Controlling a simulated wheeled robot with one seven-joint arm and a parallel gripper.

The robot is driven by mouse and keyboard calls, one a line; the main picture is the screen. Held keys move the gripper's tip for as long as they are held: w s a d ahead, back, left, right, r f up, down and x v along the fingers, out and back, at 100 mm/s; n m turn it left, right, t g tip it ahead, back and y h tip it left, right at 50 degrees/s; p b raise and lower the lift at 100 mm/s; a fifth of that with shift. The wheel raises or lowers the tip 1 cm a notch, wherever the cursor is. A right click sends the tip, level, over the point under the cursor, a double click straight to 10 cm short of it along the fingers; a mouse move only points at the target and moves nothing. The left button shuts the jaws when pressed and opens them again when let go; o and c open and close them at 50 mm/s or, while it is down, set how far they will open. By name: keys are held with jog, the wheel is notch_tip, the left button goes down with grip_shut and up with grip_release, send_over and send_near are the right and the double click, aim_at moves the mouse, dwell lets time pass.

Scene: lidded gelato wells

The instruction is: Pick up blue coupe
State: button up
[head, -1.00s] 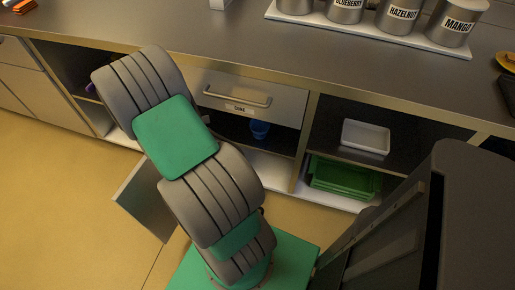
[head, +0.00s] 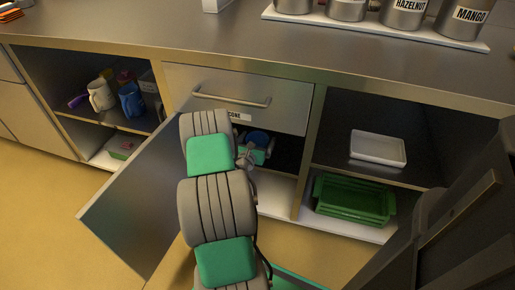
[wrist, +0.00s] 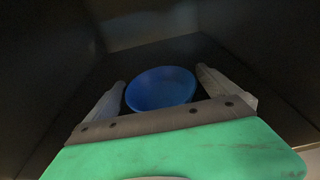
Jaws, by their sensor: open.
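The blue coupe (wrist: 160,89) stands in the dark compartment under the drawer. In the wrist view its round, wide rim shows between my two fingers, and its lower part is hidden by the gripper body. In the head view it is a small blue patch (head: 259,138), partly hidden by my wrist. My gripper (wrist: 161,76) is open, with one finger on each side of the coupe. I cannot tell whether either finger touches it.
The drawer (head: 240,97) above is shut. An open cabinet door (head: 140,205) stands left of my arm. A white tray (head: 378,148) and green crates (head: 352,200) are at right.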

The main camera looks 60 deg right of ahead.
jog(key=c, duration=1.4)
